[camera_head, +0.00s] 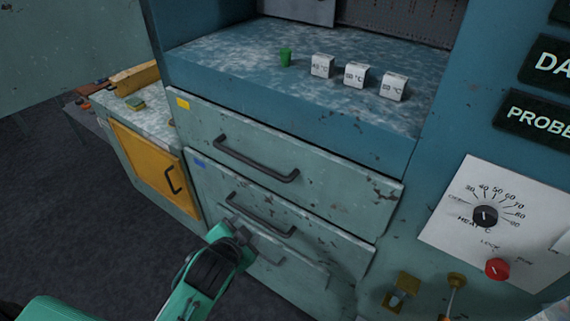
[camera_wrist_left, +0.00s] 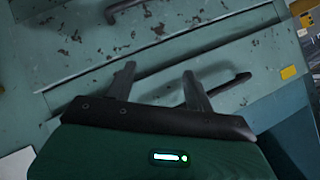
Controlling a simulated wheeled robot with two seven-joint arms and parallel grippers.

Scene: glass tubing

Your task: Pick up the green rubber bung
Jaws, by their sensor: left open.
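The green rubber bung (camera_head: 286,57) stands on the blue worn worktop, left of a row of white blocks. It is out of the left wrist view. My left gripper (camera_head: 236,227) is low in front of the drawers, well below the worktop and the bung. In the left wrist view its two dark fingers (camera_wrist_left: 160,75) are spread apart with nothing between them, facing the drawer fronts. My right gripper does not show in either view.
White temperature blocks (camera_head: 355,76) stand right of the bung. Drawers with dark handles (camera_head: 257,160) sit below the worktop (camera_head: 230,62). A lower bench with a yellow door (camera_head: 150,170) is at left. A panel with a heat knob (camera_head: 485,216) is at right.

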